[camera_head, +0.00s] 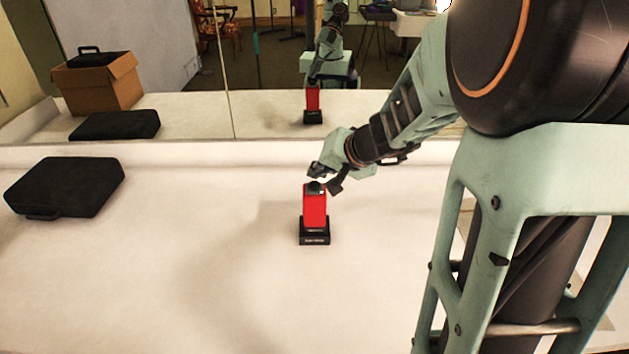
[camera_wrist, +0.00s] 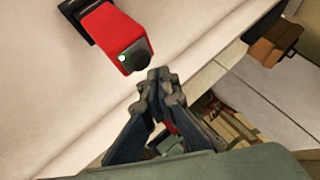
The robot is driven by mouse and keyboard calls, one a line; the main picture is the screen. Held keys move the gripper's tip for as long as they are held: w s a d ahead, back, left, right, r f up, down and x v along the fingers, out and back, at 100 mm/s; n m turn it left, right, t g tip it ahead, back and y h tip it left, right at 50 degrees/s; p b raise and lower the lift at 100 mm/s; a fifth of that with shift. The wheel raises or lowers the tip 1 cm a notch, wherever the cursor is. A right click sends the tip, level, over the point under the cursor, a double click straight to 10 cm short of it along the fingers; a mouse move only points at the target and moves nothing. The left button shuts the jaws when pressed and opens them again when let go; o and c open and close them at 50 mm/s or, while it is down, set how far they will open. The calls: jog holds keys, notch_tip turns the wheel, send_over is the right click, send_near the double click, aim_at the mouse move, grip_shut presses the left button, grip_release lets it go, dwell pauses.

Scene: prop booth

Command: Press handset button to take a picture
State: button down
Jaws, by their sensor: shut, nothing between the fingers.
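A red handset (camera_head: 314,206) stands upright in a small black base (camera_head: 314,236) on the white table. In the wrist view the handset (camera_wrist: 107,37) shows a dark round button (camera_wrist: 137,55) at its end, with a small green light beside it. My gripper (camera_head: 322,177) is shut and empty at the top of the handset in the head view. In the wrist view its fingertips (camera_wrist: 158,75) are together, close beside the dark button. I cannot tell whether they touch it.
A black case (camera_head: 65,187) lies on the table at the left. A mirror (camera_head: 180,60) behind the table reflects the handset, my arm, the black case and a cardboard box (camera_head: 97,82). The table in front of the handset is clear.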

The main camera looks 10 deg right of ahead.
aim_at(317, 184)
jog(key=shift+r, duration=0.1)
notch_tip(317, 184, up, 5)
jog(key=p, duration=0.3)
dwell(0.4)
jog(key=shift+w+f, duration=0.1)
jog(key=shift+f, duration=0.1)
dwell(0.4)
